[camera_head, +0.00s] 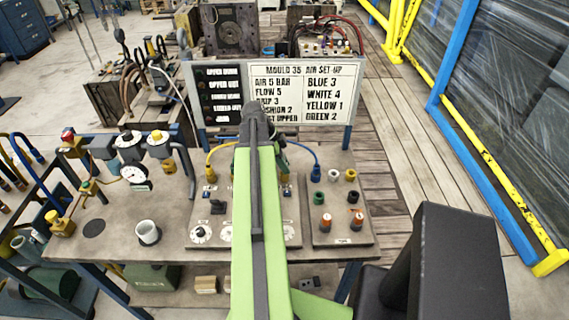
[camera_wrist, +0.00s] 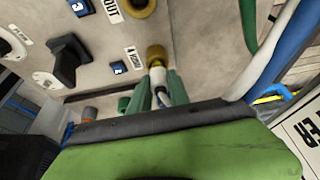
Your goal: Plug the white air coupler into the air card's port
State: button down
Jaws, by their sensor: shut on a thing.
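In the wrist view, my gripper (camera_wrist: 160,92) has its two green fingers closed around the white coupler (camera_wrist: 157,75). The coupler points at a brass port (camera_wrist: 155,54) on the beige panel (camera_wrist: 195,35). Their ends meet or overlap in the picture; I cannot tell whether the coupler is seated. A small label and a blue number tag (camera_wrist: 118,68) sit beside the port. The panel with dials (camera_head: 205,222) shows on both sides of my arm.
A set-up board (camera_head: 330,90) stands behind the panel and lists WHITE 4. A yellow hose (camera_head: 214,150) and a blue hose (camera_head: 304,149) flank my arm. White, blue and green hoses hang at right in the wrist view.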

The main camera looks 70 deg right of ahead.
jog(key=shift+f+b, duration=0.35)
jog(key=shift+b, duration=0.05)
dwell(0.5)
jog(key=c, duration=0.7)
grip_release()
jog(key=shift+c, duration=0.2)
jog(key=shift+r, duration=0.1)
notch_tip(320, 180, up, 8)
jog(key=p, duration=0.7)
jog(key=shift+f+p, duration=0.25)
jog(key=shift+p, duration=0.1)
jog(key=shift+f, duration=0.1)
